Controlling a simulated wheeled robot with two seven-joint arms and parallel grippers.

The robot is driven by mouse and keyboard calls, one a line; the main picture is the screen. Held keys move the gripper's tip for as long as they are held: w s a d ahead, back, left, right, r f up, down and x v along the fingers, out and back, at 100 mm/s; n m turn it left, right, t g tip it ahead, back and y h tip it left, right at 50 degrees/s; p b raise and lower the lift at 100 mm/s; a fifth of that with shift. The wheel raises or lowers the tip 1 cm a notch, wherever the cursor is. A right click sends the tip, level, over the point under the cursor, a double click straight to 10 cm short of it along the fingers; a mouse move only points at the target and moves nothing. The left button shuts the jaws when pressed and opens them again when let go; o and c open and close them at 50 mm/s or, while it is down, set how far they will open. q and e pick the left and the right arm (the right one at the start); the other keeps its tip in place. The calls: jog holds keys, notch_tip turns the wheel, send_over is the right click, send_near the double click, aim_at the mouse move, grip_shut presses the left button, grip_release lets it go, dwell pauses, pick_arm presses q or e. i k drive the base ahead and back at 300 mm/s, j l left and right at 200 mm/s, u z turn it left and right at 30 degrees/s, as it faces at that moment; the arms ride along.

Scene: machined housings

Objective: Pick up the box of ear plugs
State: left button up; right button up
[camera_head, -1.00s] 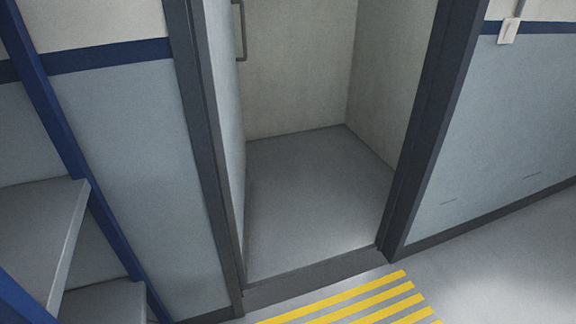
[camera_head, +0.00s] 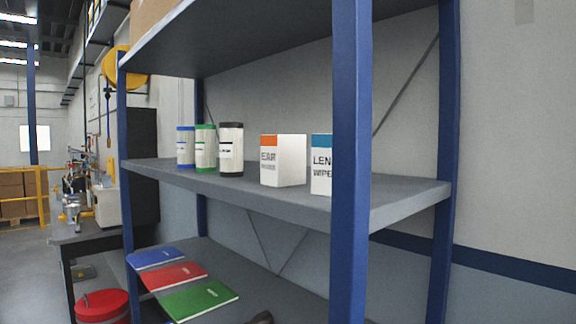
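The box of ear plugs (camera_head: 283,160) is a white carton with an orange top band and the partly readable word "EAR" on its front. It stands upright on the middle shelf (camera_head: 260,191) of a blue-posted rack, near the shelf's front edge. A white carton with a blue band, the lens wipes box (camera_head: 321,165), stands to its right and is partly hidden by the rack's front post. Neither of my grippers is in view.
Several canisters, including a black-lidded one (camera_head: 231,150), stand left of the ear plugs box. The blue front post (camera_head: 350,200) is an obstacle on the right. Notebooks (camera_head: 199,299) lie on the lower shelf. A red-lidded bin (camera_head: 103,306) stands at lower left.

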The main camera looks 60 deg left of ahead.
aim_at(283, 157)
jog(key=u, duration=2)
